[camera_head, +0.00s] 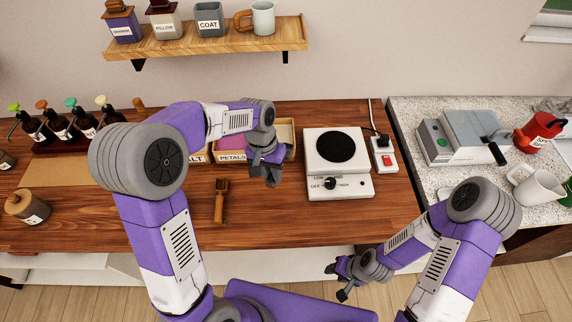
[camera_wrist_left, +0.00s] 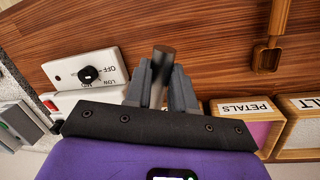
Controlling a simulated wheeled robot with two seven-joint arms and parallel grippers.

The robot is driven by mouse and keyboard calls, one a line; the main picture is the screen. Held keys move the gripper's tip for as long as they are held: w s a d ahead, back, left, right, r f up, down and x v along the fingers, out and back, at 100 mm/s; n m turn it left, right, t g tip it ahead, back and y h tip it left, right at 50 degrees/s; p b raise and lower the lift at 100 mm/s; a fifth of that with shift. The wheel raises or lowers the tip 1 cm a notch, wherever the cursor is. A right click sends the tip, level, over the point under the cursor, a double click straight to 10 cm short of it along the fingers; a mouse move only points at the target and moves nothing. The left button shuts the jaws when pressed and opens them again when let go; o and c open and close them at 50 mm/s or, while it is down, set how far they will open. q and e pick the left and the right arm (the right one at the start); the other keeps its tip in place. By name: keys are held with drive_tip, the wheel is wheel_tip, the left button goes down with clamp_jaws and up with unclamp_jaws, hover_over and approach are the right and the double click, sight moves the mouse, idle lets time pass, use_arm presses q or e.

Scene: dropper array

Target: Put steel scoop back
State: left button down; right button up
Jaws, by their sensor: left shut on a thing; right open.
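My left gripper (camera_head: 272,178) is above the counter between the petals box and the hot plate, pointing down. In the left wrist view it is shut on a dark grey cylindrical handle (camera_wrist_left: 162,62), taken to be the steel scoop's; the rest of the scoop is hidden. A wooden scoop (camera_head: 220,203) lies on the counter to the left of this gripper, apart from it. My right gripper (camera_head: 343,279) is open and empty in front of the counter's edge, over the floor.
The petals box (camera_head: 231,157) and a box labelled "LT" (camera_head: 197,158) stand behind the wooden scoop. A white hot plate (camera_head: 340,187) and power strip (camera_head: 384,156) are to the right. Pump bottles (camera_head: 60,128) stand left. Bare counter (camera_head: 275,225) lies in front.

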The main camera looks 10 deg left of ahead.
use_arm(q)
drive_tip(key=shift+f, duration=0.4)
drive_tip(key=f+b, duration=0.1)
drive_tip(key=f, duration=0.4)
drive_tip(key=shift+s, duration=0.2)
drive_tip(key=shift+f, duration=2)
drive_tip(key=shift+f+b, duration=0.1)
drive_tip(key=shift+b, duration=0.2)
drive_tip(key=c, duration=0.9)
unclamp_jaws()
drive_tip(key=shift+f, duration=0.1)
drive_tip(key=shift+c, duration=0.2)
drive_tip(key=shift+r, duration=0.2)
wheel_tip(320, 180, up, 12)
drive_tip(key=w+a+p, duration=0.1)
drive_tip(key=a+p, duration=0.1)
